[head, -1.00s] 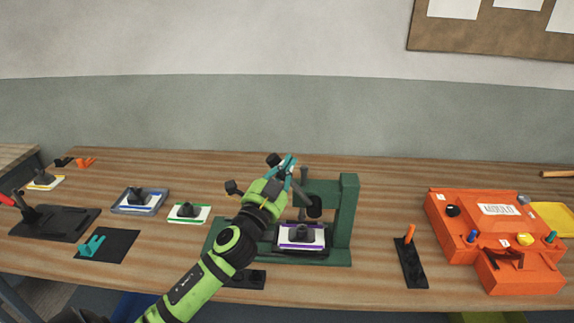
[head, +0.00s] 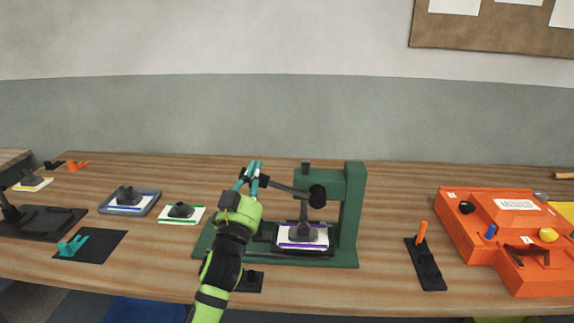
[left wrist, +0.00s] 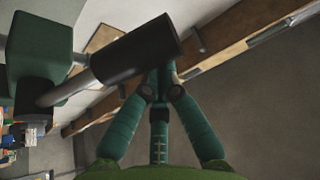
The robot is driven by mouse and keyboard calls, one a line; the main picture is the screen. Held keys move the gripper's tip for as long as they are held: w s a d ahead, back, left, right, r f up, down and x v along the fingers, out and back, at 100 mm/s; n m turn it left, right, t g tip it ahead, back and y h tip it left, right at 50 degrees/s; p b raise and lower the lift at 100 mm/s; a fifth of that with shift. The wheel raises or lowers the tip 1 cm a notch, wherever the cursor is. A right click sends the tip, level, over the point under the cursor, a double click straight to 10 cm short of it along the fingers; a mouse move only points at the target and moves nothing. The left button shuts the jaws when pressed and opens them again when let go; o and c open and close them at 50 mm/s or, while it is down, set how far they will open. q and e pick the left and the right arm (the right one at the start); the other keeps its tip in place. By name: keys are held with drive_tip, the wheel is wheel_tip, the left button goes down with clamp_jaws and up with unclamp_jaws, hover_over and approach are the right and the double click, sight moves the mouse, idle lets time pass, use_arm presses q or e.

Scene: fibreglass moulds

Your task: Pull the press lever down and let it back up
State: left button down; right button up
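The green press (head: 354,210) stands mid-table. Its lever (head: 288,188) runs left from the dark pivot, tilted slightly up. My left gripper (head: 254,168) is at the lever's outer end, its teal fingers close together. In the left wrist view the lever's black handle (left wrist: 135,48) crosses in front of the fingertips (left wrist: 161,72) and partly hides them. The fingers look shut, with the handle against them rather than between them. The press ram (head: 304,211) is low, over a purple-edged white mould (head: 290,240) with a dark knob; it seems to meet the knob. My right gripper is out of view.
An orange machine (head: 505,240) and a black stand with an orange peg (head: 428,268) are to the right. To the left lie a green-edged mould (head: 168,216), a blue-edged mould in a tray (head: 130,208) and a black mat (head: 100,246).

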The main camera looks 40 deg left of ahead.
use_arm(q)
wheel_tip(320, 180, down, 6)
drive_tip(key=s+a+n+g+y+b, duration=0.1)
drive_tip(key=n+y+b, duration=0.2)
drive_tip(key=n, duration=0.3)
drive_tip(key=shift+a+n+g+y+b, duration=0.15)
drive_tip(key=shift+n+g+y+b, duration=0.2)
drive_tip(key=shift+b, duration=0.35)
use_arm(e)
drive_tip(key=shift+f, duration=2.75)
use_arm(q)
drive_tip(key=shift+y, duration=0.25)
drive_tip(key=shift+r, duration=0.15)
drive_tip(key=r+p, duration=0.1)
drive_tip(key=r, duration=0.1)
drive_tip(key=r+p, duration=0.3)
drive_tip(key=shift+w+r, duration=0.3)
drive_tip(key=shift+r, duration=0.1)
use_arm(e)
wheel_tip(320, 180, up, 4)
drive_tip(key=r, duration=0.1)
use_arm(q)
drive_tip(key=b+v, duration=0.3)
drive_tip(key=v, duration=0.7)
drive_tip(key=shift+s+f+b, duration=0.25)
drive_tip(key=shift+s+b, duration=0.05)
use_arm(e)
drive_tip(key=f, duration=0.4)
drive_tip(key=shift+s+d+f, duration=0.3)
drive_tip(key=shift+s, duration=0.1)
